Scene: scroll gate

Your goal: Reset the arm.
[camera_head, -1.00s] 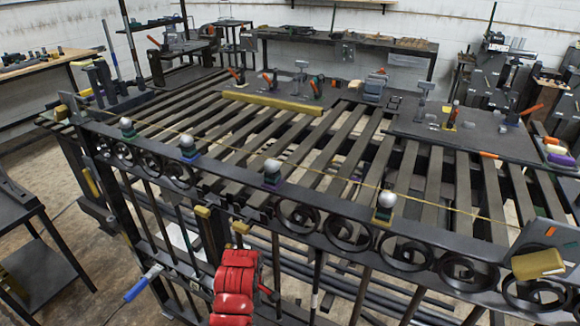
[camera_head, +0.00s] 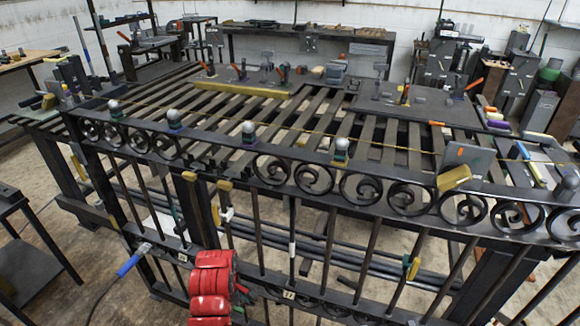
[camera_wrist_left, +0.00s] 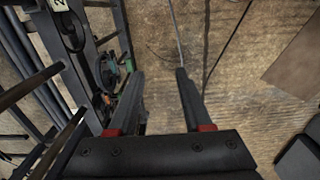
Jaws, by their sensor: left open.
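My left gripper (camera_wrist_left: 158,80) is open in the left wrist view. Its two dark fingers, with red parts at their bases, stand apart over brown floor with nothing between them. I cannot make this gripper out clearly in the head view. The black scroll gate (camera_head: 300,155) stands across the head view, with a row of scrolls along its top. Its dark bars (camera_wrist_left: 82,45) show at the left of the wrist view, beside the left finger. My right gripper is not in view.
A slatted bench (camera_head: 395,150) with clamps lies behind the gate's top rail. A red ribbed stack (camera_head: 212,285) is at the gate's front, near a blue-handled tool (camera_head: 132,262). A dark side table (camera_head: 40,235) stands at left. Floor between is open.

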